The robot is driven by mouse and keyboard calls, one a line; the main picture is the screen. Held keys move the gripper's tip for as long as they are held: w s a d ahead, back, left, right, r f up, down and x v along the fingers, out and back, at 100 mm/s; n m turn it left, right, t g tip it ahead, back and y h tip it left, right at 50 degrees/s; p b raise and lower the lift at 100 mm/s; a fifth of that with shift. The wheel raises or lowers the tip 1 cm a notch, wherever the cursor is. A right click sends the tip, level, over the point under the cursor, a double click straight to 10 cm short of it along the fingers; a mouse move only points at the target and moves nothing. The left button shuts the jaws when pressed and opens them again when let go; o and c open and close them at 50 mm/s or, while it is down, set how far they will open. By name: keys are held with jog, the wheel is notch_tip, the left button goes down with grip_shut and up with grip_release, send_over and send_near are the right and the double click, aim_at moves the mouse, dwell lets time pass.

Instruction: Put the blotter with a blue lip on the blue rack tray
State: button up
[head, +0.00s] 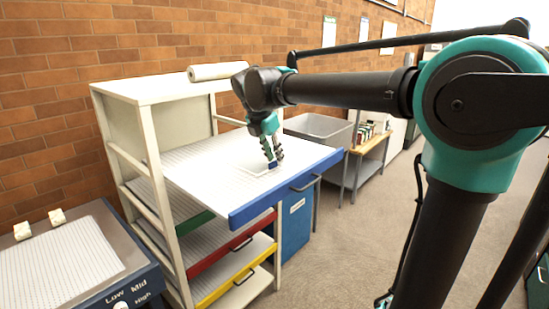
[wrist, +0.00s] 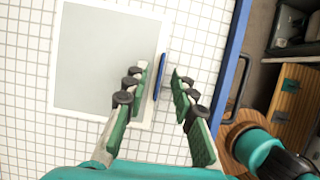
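The blue rack tray (head: 215,160) is pulled out, a white gridded surface with a blue front edge. The blotter (head: 258,170) lies flat on it; in the wrist view it is a grey sheet with a white border (wrist: 105,55). Its raised blue lip (wrist: 161,76) stands along its right side there. My gripper (head: 275,160) is over the lip, pointing down. In the wrist view my gripper (wrist: 160,72) has its fingers apart, one on each side of the lip, with gaps showing. Fingertip height above the tray is hard to tell.
Below are green (head: 195,223), red (head: 225,250) and yellow (head: 235,280) trays in the cream rack (head: 160,190). A white roll (head: 217,71) lies on top. A heated press-like table (head: 65,262) stands left. A grey bin (head: 320,128) and wooden shelf (head: 372,144) stand right. Floor at right is open.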

jog(key=v, duration=1.1)
jog(key=shift+r, duration=0.15)
jog(key=shift+a, duration=0.1)
dwell(0.6)
